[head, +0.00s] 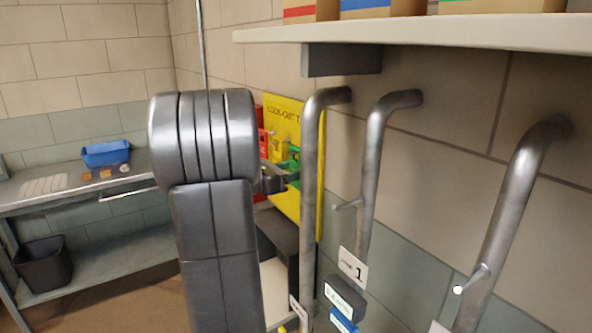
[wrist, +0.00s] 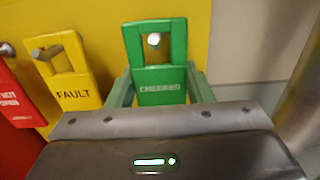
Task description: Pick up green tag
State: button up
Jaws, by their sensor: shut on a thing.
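The green tag (wrist: 158,55), lettered "CHECKED", is upright against the yellow board (wrist: 100,15) in the wrist view. A pale peg end shows in the hole at its top. My gripper (wrist: 160,88) is shut on the tag, with one finger at each side of its lower body. In the head view, the green tag (head: 294,158) shows in part beside my gripper (head: 281,180) at the yellow board (head: 283,107). My arm and the grey pipe hide much of the board there.
A yellow "FAULT" tag (wrist: 72,80) and a red tag (wrist: 15,100) hang left of the green one. Vertical grey pipes (head: 311,190) stand close on the right. A shelf (head: 420,35) juts out above. A bench with a blue bin (head: 106,153) is at left.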

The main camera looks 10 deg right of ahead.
jog(key=shift+r, duration=0.55)
jog(key=shift+s+a+r+b, duration=0.1)
jog(key=shift+a+r+b, duration=0.05)
jog(key=shift+a+b, duration=0.15)
jog(key=b+v, duration=0.2)
jog(key=v, duration=1.5)
jog(key=shift+a, duration=0.2)
